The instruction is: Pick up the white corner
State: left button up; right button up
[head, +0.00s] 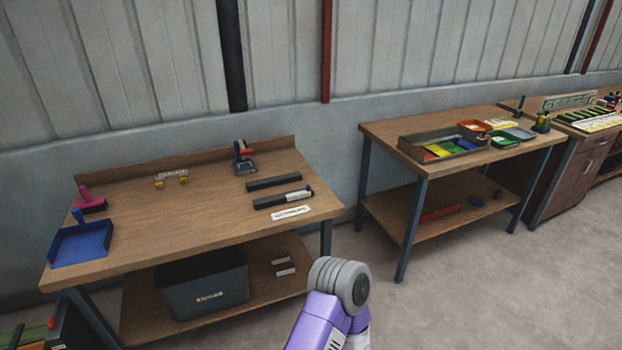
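I cannot make out a white corner for certain. A pale strip with dark lettering (291,214) lies near the right front edge of the left workbench. Small dark and pale blocks (284,271) lie on that bench's lower shelf. Some small white pieces may be among the coloured trays on the second table, too small to tell. Neither gripper shows in the head view; only a purple and grey link of my own arm rises at the bottom middle.
The left workbench (175,225) holds a blue dustpan (82,243), dark bars (274,182) and small tools. A dark bin (203,285) sits below. The second table (385,131) carries an open tray (410,146). A cabinet (572,185) stands farther right. The floor at the lower right is clear.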

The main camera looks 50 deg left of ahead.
aim_at(293, 196)
jog(key=u, duration=0.85)
jog(key=i, duration=1.35)
jog(key=u, duration=1.3)
